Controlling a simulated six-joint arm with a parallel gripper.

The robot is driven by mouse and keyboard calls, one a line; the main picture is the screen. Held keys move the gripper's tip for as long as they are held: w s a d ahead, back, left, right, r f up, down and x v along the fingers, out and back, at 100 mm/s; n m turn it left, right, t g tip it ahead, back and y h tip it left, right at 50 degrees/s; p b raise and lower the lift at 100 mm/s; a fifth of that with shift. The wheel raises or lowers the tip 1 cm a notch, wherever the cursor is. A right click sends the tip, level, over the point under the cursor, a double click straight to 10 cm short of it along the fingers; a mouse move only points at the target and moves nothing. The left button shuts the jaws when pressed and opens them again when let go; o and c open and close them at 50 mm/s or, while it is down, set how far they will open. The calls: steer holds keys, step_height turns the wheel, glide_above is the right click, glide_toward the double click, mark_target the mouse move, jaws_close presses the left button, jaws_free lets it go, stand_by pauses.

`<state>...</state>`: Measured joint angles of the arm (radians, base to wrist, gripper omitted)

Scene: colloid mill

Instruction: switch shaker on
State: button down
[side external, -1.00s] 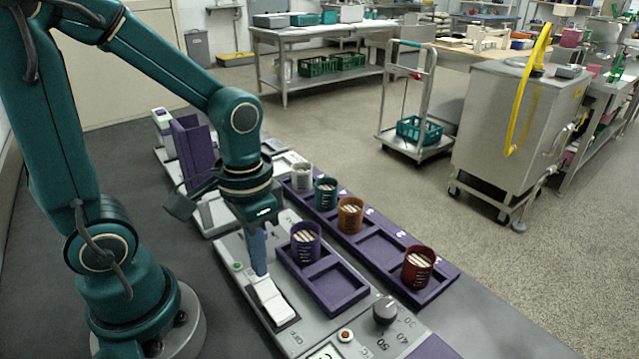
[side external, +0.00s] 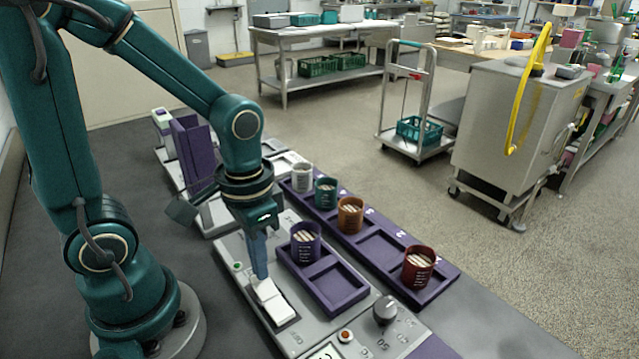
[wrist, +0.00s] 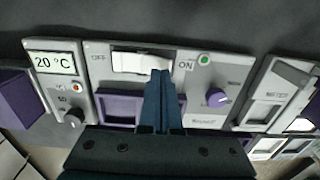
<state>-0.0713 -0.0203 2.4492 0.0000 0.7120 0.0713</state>
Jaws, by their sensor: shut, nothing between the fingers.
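The shaker is the grey unit with a white rocker switch (side external: 273,302) between OFF and ON labels. In the wrist view the rocker (wrist: 132,62) lies lengthwise between OFF at left and ON at right. My gripper (side external: 262,277) is shut and empty, pointing down. Its fingertips (wrist: 160,74) meet the ON end of the rocker and seem to touch it; they hide part of that end. A green lamp (wrist: 204,59) shows beside ON. The purple shaker tray (side external: 338,292) holds a purple cup (side external: 306,242) in one compartment; the other is empty.
A long purple rack (side external: 380,248) behind the shaker holds white, teal, orange and red cups. A dark knob (side external: 385,311) and an orange button (side external: 345,336) sit at the front end of the panel. A display (wrist: 52,62) reads 20 °C.

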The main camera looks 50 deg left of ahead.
steer(key=shift+f, duration=1.1)
stand_by(0.5)
steer(key=shift+r, duration=3.55)
step_height(320, 180, up, 5)
steer(key=t, duration=0.6)
glide_above(264, 282)
steer(key=s+d, duration=0.1)
